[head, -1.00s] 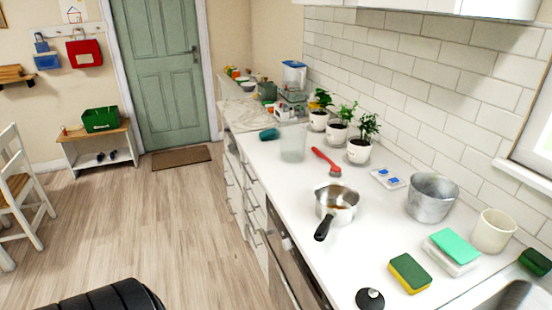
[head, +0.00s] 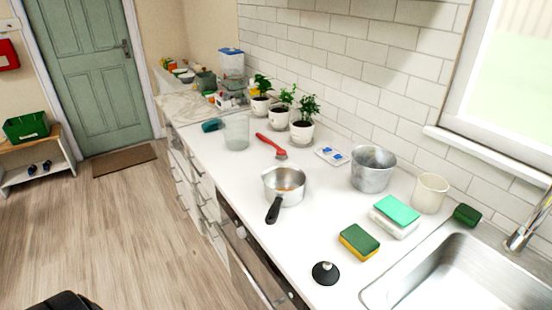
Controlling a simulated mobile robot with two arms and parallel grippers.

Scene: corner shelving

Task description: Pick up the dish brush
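The dish brush (head: 270,144) is red-handled and lies on the white counter (head: 228,182). Its head points toward the saucepan, and its handle end points toward the clear container. It lies in front of the potted plants and behind the saucepan, apart from both. Neither of my grippers shows in the head view. A dark part of mine (head: 65,302) shows at the bottom left, on the floor side of the counter.
A saucepan (head: 285,184) with a black handle stands nearer than the brush. A clear container (head: 236,132) and potted plants (head: 302,122) stand around it. A metal pot (head: 372,168), sponges (head: 359,242), a black-knobbed lid (head: 326,273) and the sink (head: 440,275) are to the right.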

